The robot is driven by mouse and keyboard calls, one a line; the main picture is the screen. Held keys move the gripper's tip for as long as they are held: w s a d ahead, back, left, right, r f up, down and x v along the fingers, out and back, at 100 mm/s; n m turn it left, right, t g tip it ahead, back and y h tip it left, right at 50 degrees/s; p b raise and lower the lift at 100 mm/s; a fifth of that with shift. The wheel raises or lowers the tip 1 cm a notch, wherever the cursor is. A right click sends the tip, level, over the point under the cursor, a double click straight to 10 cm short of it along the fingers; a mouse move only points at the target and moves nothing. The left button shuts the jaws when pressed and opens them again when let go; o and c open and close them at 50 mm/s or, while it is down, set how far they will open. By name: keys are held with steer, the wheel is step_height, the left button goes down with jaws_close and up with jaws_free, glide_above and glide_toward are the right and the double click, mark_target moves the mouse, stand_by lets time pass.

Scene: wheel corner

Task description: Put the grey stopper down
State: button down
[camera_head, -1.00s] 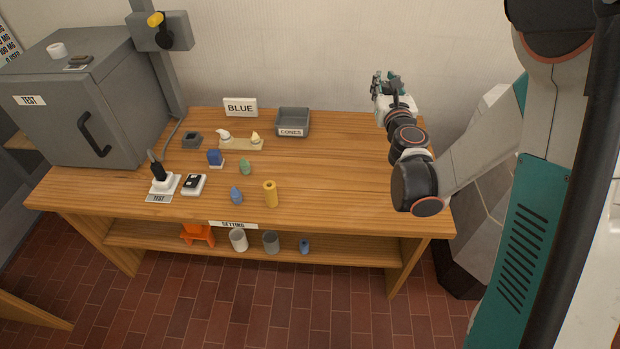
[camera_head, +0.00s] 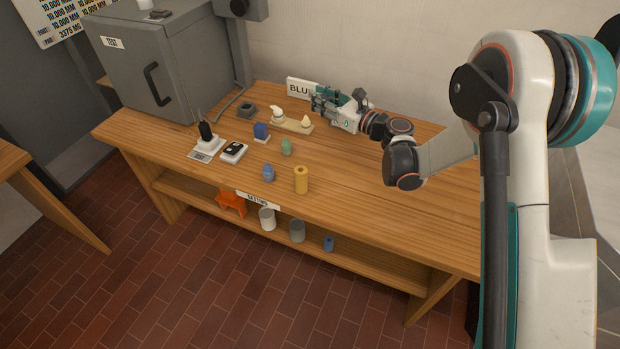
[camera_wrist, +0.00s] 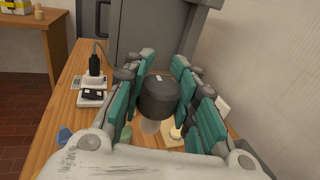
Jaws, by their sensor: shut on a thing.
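The grey stopper (camera_wrist: 158,97) is a dark round piece between the teal fingers of my gripper (camera_wrist: 155,90) in the wrist view; a paler part shows below it. In the head view my gripper (camera_head: 322,101) is above the back of the wooden table, in front of the BLUE sign, and the stopper cannot be made out there. A light wooden board (camera_head: 294,125) with small white pieces lies just below and left of the gripper.
A grey cabinet marked TEST (camera_head: 158,75) stands at the left end. The right side is clear.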

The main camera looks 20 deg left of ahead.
steer(key=shift+g, duration=0.3)
steer(key=shift+s+a+f+b, duration=0.15)
steer(key=shift+f+b, duration=1)
steer(key=shift+f, duration=2.25)
steer(key=shift+s+a+f+b, duration=0.1)
steer(key=shift+a+f+b, duration=0.2)
steer(key=shift+f+b, duration=2.05)
steer(key=shift+s+a+f, duration=0.1)
steer(key=shift+a+f, duration=0.1)
steer(key=shift+f, duration=4.3)
steer(key=c, duration=1.2)
jaws_free()
steer(key=shift+n, duration=0.3)
